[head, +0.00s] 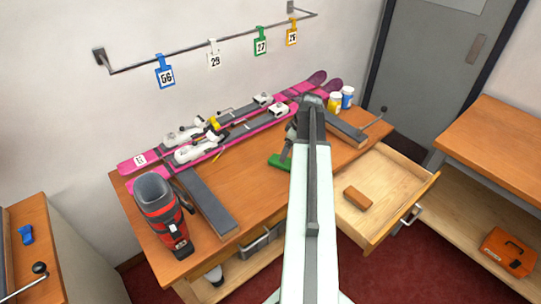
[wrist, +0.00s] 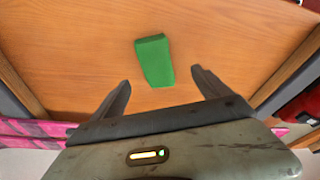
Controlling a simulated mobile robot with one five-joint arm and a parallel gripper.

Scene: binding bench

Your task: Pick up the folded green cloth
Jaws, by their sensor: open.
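The folded green cloth (wrist: 154,61) lies on the wooden bench top (wrist: 70,50) in the wrist view, a small thick block shape. My gripper (wrist: 163,85) is open and empty, with its two dark fingers apart on either side of the cloth's near end in the picture. I cannot tell how high the fingers are above the bench. In the head view the cloth (head: 279,162) shows beside my gripper (head: 287,158), partly hidden by my arm.
Pink skis (head: 285,116) with bindings lie along the back of the bench. A ski boot (head: 160,208) stands at the left end beside a grey bar (head: 208,200). An open drawer (head: 403,200) at right holds a brown block (head: 357,197). Two small jars (head: 341,99) stand at the back right.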

